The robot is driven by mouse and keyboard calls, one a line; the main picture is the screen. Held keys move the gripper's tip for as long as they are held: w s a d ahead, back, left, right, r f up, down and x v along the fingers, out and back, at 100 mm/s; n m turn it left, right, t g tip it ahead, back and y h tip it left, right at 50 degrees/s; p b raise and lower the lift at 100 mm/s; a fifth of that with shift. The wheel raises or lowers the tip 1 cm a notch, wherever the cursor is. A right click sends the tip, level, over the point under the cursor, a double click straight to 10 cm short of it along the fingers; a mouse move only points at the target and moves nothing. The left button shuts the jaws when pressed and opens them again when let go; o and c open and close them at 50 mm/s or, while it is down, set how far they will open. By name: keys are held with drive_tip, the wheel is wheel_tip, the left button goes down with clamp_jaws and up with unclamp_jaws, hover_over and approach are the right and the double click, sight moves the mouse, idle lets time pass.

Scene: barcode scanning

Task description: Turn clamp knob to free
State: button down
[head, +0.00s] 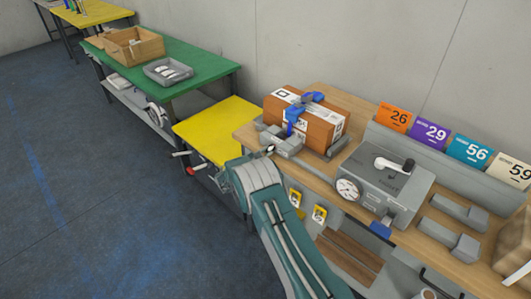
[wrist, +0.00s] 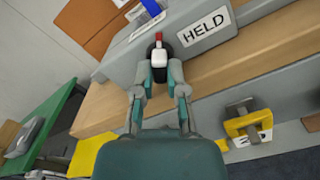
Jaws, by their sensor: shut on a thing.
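A grey clamp block (wrist: 205,27) with a white HELD label stands on the wooden bench, filling the top of the wrist view. My gripper (wrist: 158,72) is shut on the clamp knob (wrist: 158,55), a small white and black part with a red tip, at the block's front face. The fingers hide part of the knob. In the head view the clamp (head: 287,143) sits before an orange-brown box (head: 322,131) with white labels and a blue device (head: 297,112) on top. My gripper there is small and partly hidden by my arm.
A grey machine (head: 385,185) with a dial stands right of the box on the bench (head: 350,212). Numbered cards line the back. A yellow table (head: 215,130) and a green table (head: 205,80) stand to the left. Yellow-handled parts (wrist: 247,122) hang below the bench edge.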

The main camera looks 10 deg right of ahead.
drive_tip(key=n, duration=0.6)
drive_tip(key=shift+f, duration=0.15)
idle(0.3)
drive_tip(key=c, duration=1)
unclamp_jaws()
drive_tip(key=shift+o, duration=0.2)
drive_tip(key=shift+a, duration=0.1)
drive_tip(key=v, duration=1.2)
drive_tip(key=shift+w, duration=0.1)
